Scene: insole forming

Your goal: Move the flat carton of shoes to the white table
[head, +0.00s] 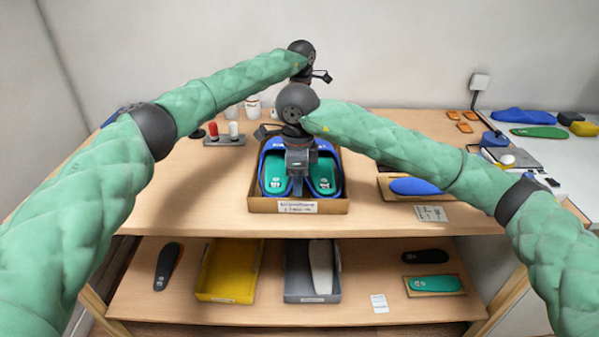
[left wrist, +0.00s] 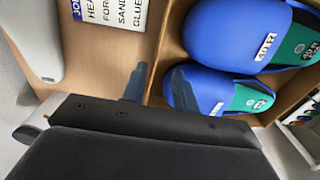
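The flat carton (head: 257,205) stands on the wooden table, with two blue shoes with green insoles in it. My right gripper (head: 298,187) points down over the carton's middle, between the shoes; its fingers are too small and dark to read. My left arm reaches to the carton's far side, and its gripper is mostly hidden in the head view. In the left wrist view, my left gripper (left wrist: 158,85) has its fingers apart, one on each side of the carton's wall (left wrist: 157,72). The white table (head: 571,158) is at the far right.
A blue insole (head: 414,186) lies on a board right of the carton. Red and white knobs (head: 224,133) and cups (head: 253,108) stand behind left. The lower shelf holds a yellow tray (head: 229,271) and a grey tray (head: 312,298). The white table bears insoles and small items.

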